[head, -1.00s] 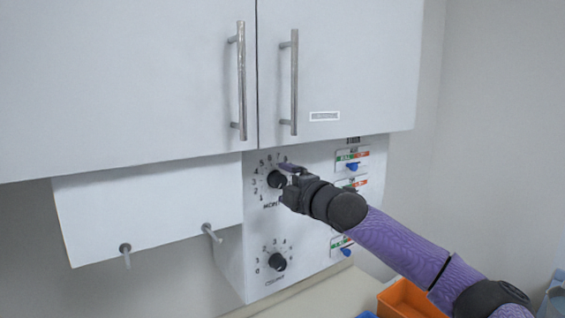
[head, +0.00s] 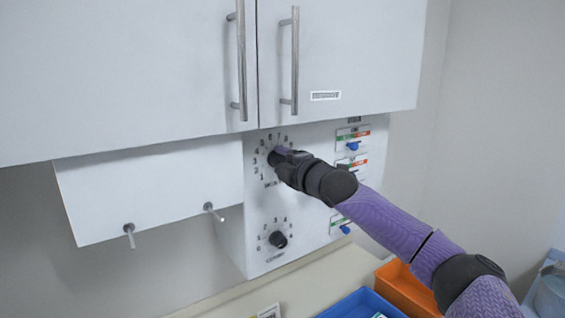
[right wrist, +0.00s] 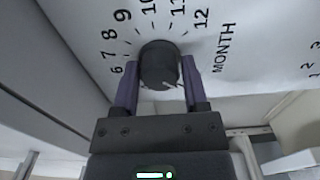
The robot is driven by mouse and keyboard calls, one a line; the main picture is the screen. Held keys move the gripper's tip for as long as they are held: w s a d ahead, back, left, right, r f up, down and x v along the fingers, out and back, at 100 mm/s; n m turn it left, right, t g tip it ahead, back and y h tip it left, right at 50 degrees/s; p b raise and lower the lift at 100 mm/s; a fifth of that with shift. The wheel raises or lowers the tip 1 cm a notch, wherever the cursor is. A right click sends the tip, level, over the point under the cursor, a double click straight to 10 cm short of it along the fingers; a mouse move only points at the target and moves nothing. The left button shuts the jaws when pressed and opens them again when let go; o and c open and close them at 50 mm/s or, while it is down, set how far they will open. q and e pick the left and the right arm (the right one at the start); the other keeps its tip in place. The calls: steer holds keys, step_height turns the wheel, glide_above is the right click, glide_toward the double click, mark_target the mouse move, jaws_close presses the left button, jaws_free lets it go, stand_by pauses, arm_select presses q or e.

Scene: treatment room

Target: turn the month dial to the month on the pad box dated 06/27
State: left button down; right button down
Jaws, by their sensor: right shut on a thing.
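The month dial is a round black knob (right wrist: 160,65) on a white panel, with numbers around it and the word MONTH beside it. In the right wrist view 6 to 12 can be read; where its pointer stands I cannot tell surely. The dial's knob also shows in the head view (head: 273,158), partly covered by my right gripper (head: 279,156). In the right wrist view the purple fingers of my right gripper (right wrist: 160,82) are on either side of the knob, shut on it. My left gripper is out of view. No box dated 06/27 can be read.
A second black dial (head: 278,240) sits below. Blue switches (head: 352,146) with coloured labels line the panel's right side. A cabinet with bar handles (head: 295,60) hangs above. A blue tray (head: 345,306) and an orange bin (head: 405,290) stand on the counter (head: 300,290).

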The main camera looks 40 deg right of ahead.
steer(key=m+p, duration=0.2)
steer(key=m, duration=0.1)
steer(key=m+p, duration=0.1)
steer(key=m, duration=0.2)
steer(key=shift+m+p, duration=0.3)
steer(key=shift+p, duration=0.1)
steer(key=m+p, duration=0.2)
steer(key=m, duration=0.1)
steer(key=shift+m, duration=0.3)
steer(key=m+p, duration=0.1)
steer(key=m, duration=0.2)
steer(key=shift+m+p, duration=0.4)
steer(key=m+p, duration=0.1)
steer(key=m, duration=0.1)
steer(key=shift+m, duration=0.3)
steer(key=m, duration=0.2)
steer(key=shift+m+p, duration=0.3)
steer(key=shift+m, duration=0.1)
steer(key=m, duration=0.5)
steer(key=shift+f, duration=0.1)
steer(key=shift+m, duration=0.3)
